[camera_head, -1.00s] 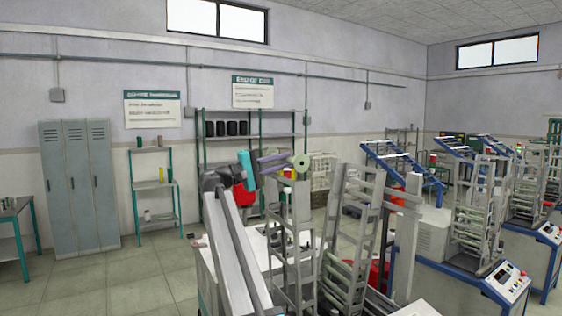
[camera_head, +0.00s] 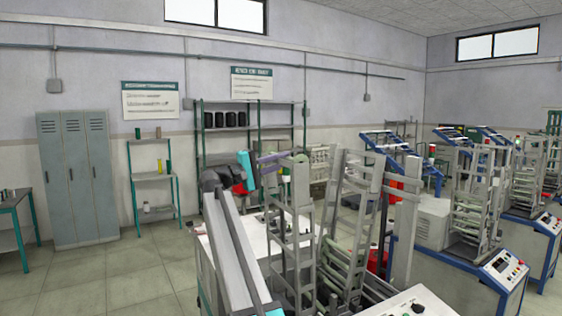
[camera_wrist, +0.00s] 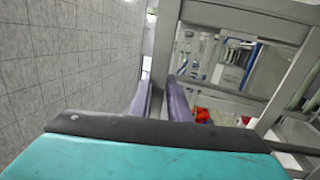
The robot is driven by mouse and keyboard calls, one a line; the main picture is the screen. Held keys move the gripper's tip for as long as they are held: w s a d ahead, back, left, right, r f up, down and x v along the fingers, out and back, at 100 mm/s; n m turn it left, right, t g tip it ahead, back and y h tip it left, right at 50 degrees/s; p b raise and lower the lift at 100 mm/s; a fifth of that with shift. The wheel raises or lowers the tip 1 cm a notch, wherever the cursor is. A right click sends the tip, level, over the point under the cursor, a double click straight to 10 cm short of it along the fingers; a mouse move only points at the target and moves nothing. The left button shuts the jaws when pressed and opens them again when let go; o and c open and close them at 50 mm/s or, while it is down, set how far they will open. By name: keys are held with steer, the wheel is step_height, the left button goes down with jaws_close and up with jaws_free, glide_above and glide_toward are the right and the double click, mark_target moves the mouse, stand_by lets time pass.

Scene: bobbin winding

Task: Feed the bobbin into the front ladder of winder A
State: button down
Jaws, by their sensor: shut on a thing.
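My gripper (camera_head: 282,156), with purple fingers and a teal body, is at the top of the nearest grey ladder frame (camera_head: 294,240) in the head view. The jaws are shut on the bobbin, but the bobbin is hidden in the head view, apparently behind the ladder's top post. In the wrist view the purple fingers (camera_wrist: 160,100) point forward beside grey ladder bars (camera_wrist: 225,95), and I cannot make out the bobbin between them. A second, tilted grey ladder frame (camera_head: 353,225) stands to the right. No label shows which winder is A.
More winders with blue frames stand at the right, one with a control panel (camera_head: 503,268). A shelf (camera_head: 250,128) with black spools, a small shelf (camera_head: 152,174) and lockers (camera_head: 76,180) line the back wall. Floor (camera_head: 110,270) at the left is clear.

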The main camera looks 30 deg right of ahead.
steer(key=shift+d+f+b, duration=0.15)
steer(key=shift+f+b, duration=0.75)
steer(key=shift+f, duration=0.6)
steer(key=shift+d+f+b, duration=0.15)
steer(key=shift+f+b, duration=0.7)
steer(key=shift+f, duration=0.6)
step_height(320, 180, down, 6)
steer(key=b, duration=0.3)
step_height(320, 180, down, 4)
steer(key=b, duration=0.2)
steer(key=shift+d+f+b, duration=0.1)
steer(key=shift+d+b, duration=0.05)
steer(key=shift+b, duration=0.15)
